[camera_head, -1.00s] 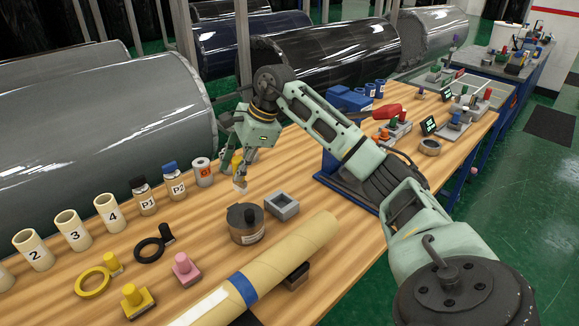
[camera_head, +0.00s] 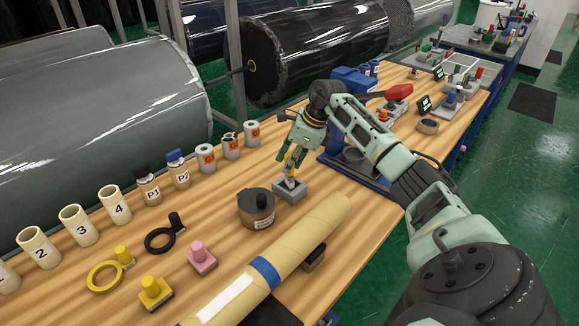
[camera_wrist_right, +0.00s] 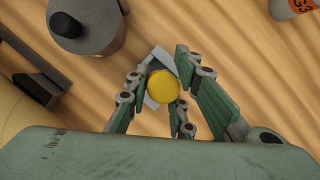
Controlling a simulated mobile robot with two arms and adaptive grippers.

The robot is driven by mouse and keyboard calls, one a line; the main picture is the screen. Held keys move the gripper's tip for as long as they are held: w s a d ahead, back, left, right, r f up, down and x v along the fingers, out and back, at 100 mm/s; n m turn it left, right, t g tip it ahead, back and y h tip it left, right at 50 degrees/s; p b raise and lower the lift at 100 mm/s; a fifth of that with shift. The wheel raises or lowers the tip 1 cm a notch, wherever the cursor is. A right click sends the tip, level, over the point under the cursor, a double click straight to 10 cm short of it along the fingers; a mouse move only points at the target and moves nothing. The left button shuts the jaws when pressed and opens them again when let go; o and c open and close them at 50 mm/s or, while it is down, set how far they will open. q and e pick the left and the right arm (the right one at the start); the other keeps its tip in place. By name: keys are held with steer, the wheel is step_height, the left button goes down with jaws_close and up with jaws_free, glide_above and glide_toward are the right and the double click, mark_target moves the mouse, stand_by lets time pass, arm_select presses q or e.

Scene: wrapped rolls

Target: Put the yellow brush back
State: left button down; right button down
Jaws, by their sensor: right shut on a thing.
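My right gripper (camera_head: 291,163) is shut on the yellow brush (camera_wrist_right: 163,86), whose round yellow end faces the right wrist camera. In the head view the brush points down from the fingers, its pale lower end at the opening of the grey square holder (camera_head: 291,193). I cannot tell whether that end is inside the holder or just above it. In the right wrist view the holder (camera_wrist_right: 157,61) shows partly behind the yellow end, between the fingers. My left gripper is not in view.
A round lidded pot (camera_head: 257,208) stands just left of the holder. A long tan roll (camera_head: 315,230) lies in front. Numbered tubes (camera_head: 77,224), bottles and orange-marked cans (camera_head: 206,157) line the back edge. A blue device (camera_head: 353,78) stands behind my right arm.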

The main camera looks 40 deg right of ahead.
mark_target(289, 179)
step_height(289, 179, down, 2)
steer(key=shift+f, duration=0.1)
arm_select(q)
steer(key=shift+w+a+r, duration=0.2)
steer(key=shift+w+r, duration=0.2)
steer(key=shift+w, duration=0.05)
arm_select(e)
steer(key=shift+f, duration=0.1)
steer(key=shift+f, duration=0.2)
steer(key=c, duration=1.5)
jaws_free()
steer(key=shift+r, duration=0.1)
steer(key=shift+c, duration=0.2)
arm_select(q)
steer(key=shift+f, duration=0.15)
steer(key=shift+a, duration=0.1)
